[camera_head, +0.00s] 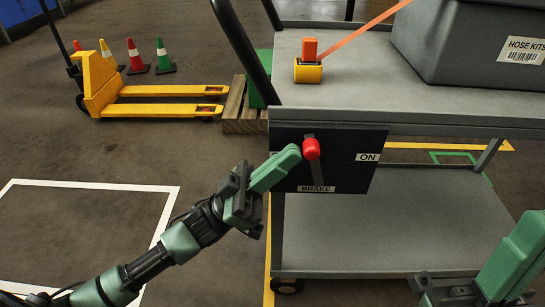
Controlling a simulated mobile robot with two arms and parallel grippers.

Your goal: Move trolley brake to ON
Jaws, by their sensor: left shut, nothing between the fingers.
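The brake lever with its red knob (312,148) stands nearly upright on a black panel (345,140) at the trolley's near side. Its stem runs down to the BRAKE label (316,189). The ON label (368,157) is to the right of the knob, with a gap between. My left gripper (292,154) is shut and empty, its tips at the left side of the knob, touching or very close. It hides the left part of the panel. My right gripper (515,250) is at the lower right, cut by the edge; its jaw opening is unclear.
The grey trolley (350,98) carries a grey HOSE KITS box (480,45) and a yellow-orange strap ratchet (308,68) on its top deck. A yellow pallet jack (100,88), cones (135,58) and a pallet (240,115) stand behind left. The lower deck (390,230) is empty.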

